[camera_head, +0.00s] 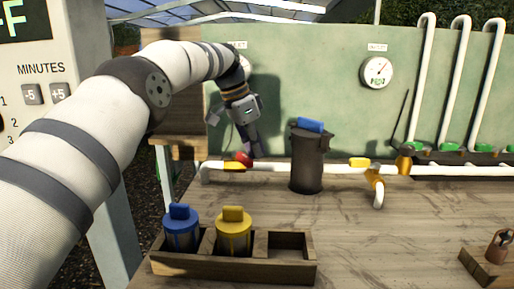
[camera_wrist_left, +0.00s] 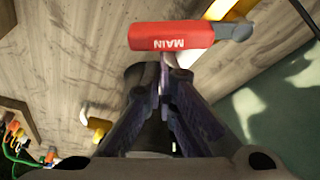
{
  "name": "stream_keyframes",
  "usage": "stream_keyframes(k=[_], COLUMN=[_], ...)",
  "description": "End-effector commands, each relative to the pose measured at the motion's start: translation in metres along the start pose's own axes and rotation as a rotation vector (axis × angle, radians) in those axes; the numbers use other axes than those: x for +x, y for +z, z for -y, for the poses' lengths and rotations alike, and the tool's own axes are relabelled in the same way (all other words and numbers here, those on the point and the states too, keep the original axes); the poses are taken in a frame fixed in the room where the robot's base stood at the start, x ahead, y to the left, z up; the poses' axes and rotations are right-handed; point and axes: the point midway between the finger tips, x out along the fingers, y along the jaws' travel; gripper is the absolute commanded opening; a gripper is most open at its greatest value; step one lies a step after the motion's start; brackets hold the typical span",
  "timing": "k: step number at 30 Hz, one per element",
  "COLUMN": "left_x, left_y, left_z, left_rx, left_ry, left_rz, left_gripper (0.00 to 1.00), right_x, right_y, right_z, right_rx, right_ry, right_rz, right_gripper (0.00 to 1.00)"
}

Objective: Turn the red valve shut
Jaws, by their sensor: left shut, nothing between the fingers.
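The red valve handle (camera_head: 243,158) sits on the white pipe at the left of the bench, in front of the green panel. In the left wrist view the red handle (camera_wrist_left: 171,37), marked MAIN, lies across the top of the picture with a grey end at its right. My left gripper (camera_head: 255,151) reaches down right beside the handle. Its fingers (camera_wrist_left: 165,68) are shut with nothing between them, and their tips are at the handle's edge. I cannot tell whether they touch it. My right gripper is in neither view.
A black canister (camera_head: 307,165) with a blue top stands right of the valve. A yellow valve (camera_head: 360,163) is further right. A wooden tray (camera_head: 225,269) with blue and yellow cartridges stands in front. A round gauge (camera_head: 377,72) is on the panel. The middle bench is clear.

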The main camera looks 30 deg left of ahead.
Motion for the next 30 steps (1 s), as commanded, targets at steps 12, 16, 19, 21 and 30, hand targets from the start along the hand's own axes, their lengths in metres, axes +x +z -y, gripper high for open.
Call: stream_keyframes(k=[12,16,19,21,30], left_x=[-0.006,-0.006,-0.009,-0.009,-0.01], left_y=[0.022,0.025,0.027,0.027,0.029], left_z=[-0.005,-0.005,-0.006,-0.006,-0.006], left_rx=[0.324,0.397,0.4,0.399,0.398], left_ry=[0.114,0.139,0.141,0.141,0.139], left_rz=[0.001,0.002,0.0,0.001,0.001], left_gripper=[0.0,0.0,0.0,0.0,0.0], right_x=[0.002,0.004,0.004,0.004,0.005], right_y=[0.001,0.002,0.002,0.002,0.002], right_z=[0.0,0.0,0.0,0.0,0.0], right_rx=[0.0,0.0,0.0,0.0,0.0], right_ry=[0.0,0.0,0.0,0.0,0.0], right_rz=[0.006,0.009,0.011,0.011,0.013], right_gripper=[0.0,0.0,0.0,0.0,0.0])
